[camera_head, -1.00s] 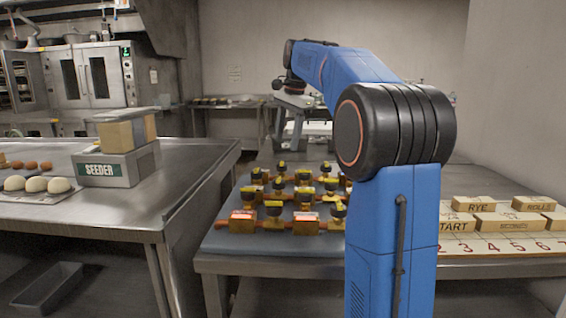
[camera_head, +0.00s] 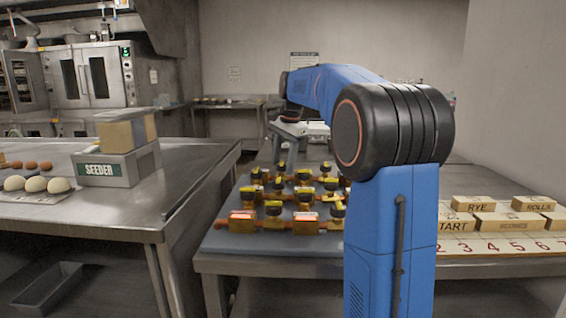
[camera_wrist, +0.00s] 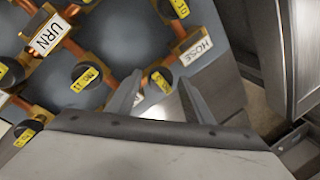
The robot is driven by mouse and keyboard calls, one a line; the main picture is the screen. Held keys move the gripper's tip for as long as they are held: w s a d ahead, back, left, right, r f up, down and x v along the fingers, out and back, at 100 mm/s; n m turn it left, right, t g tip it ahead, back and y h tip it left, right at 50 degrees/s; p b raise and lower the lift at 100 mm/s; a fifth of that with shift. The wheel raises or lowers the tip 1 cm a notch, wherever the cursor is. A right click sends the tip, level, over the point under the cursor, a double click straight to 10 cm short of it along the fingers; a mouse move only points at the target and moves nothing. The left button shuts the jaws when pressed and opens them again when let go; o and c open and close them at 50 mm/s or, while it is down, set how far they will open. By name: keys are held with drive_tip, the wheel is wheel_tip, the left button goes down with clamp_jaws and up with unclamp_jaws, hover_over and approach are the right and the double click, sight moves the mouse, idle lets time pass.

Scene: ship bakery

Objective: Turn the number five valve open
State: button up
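Several valves with round black knobs and yellow tags (camera_head: 274,208) stand on copper pipes on a grey-blue board (camera_head: 222,243) in the head view. Their numbers are too small to read there, and my arm hides the board's right part. In the wrist view I see a knob tagged what looks like 11 (camera_wrist: 85,78), another knob (camera_wrist: 161,80) close to my fingers and one tagged what looks like 10 (camera_wrist: 178,8). I cannot make out a number five tag. My gripper (camera_wrist: 162,100) is open and empty in the wrist view, its fingers apart near the board's edge. The head view does not clearly show it.
The wrist view shows white labels URN (camera_wrist: 49,35) and HOSE (camera_wrist: 193,50). Wooden blocks (camera_head: 476,204) and a numbered strip (camera_head: 490,246) lie right of my arm. A steel counter (camera_head: 150,208) with a seeder box (camera_head: 118,168) stands left, across a gap.

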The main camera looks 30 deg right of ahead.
drive_tip(key=c, duration=0.8)
drive_tip(key=shift+o, duration=0.2)
drive_tip(key=shift+n, duration=0.4)
drive_tip(key=n, duration=0.3)
drive_tip(key=shift+d+f+y, duration=0.1)
drive_tip(key=shift+d+y, duration=0.05)
drive_tip(key=shift+y, duration=0.25)
drive_tip(key=n, duration=0.3)
drive_tip(key=shift+w+n+g+y, duration=0.1)
drive_tip(key=shift+n+g+y, duration=0.2)
drive_tip(key=shift+g, duration=0.1)
drive_tip(key=n, duration=0.2)
drive_tip(key=n+g, duration=0.1)
drive_tip(key=n, duration=0.2)
drive_tip(key=shift+w+d+y, duration=0.1)
drive_tip(key=shift+w+y, duration=0.05)
drive_tip(key=shift+y, duration=0.15)
drive_tip(key=n+g, duration=0.1)
drive_tip(key=n, duration=0.4)
drive_tip(key=shift+w, duration=0.1)
drive_tip(key=shift+n, duration=0.4)
